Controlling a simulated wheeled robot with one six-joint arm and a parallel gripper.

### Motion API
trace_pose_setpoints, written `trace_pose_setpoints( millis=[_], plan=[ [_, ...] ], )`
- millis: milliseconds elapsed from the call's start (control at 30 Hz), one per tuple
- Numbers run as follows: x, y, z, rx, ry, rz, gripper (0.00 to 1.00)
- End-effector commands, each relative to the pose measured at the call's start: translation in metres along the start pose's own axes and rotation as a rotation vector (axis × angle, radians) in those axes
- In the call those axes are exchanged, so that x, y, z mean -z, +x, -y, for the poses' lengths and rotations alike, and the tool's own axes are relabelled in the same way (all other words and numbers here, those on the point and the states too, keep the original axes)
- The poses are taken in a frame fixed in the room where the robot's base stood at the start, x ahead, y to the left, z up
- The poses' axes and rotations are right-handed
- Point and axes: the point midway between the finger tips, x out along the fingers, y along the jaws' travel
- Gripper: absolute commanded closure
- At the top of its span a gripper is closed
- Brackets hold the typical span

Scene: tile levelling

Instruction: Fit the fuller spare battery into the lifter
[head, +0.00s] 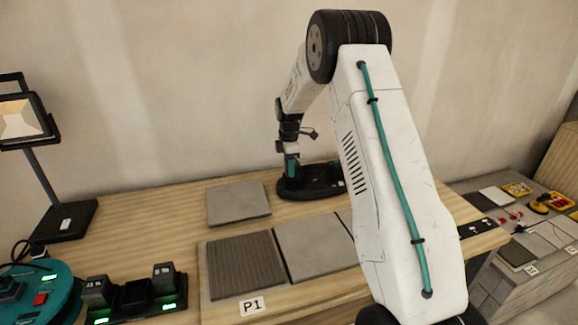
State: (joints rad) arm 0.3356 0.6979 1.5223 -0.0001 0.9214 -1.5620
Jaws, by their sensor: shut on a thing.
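My gripper (291,155) is at the back of the wooden bench, pointing down. It is shut on the upright teal part of a black, long, rounded device (316,183), which looks like the lifter. The device is at or close to the bench top; its battery bay is not clear. Two dark grey batteries stand in a black charger (133,298) at the front left: the left battery (95,290) and the right battery (164,276). Green lights glow below both, too small to compare. The charger's middle place looks empty.
A round teal machine (50,298) with a red button is left of the charger. A work lamp (62,215) stands behind. A loose grey tile (238,203) lies left of the lifter. Tiles (245,265) lie by a P1 label. My arm hides the bench's right part.

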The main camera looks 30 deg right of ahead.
Motion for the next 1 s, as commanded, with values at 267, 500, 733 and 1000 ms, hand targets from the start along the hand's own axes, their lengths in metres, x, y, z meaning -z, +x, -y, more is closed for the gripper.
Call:
trace_pose_setpoints(
  millis=[267,500,733,1000],
  plan=[
    [0.000,0.003,0.000,0.000,0.000,0.000,0.76],
    [0.000,0.007,0.000,-0.001,0.000,0.000,0.76],
    [0.000,0.011,0.000,0.000,0.000,0.000,0.76],
    [0.000,0.015,0.000,0.000,0.000,0.000,0.76]
  ],
)
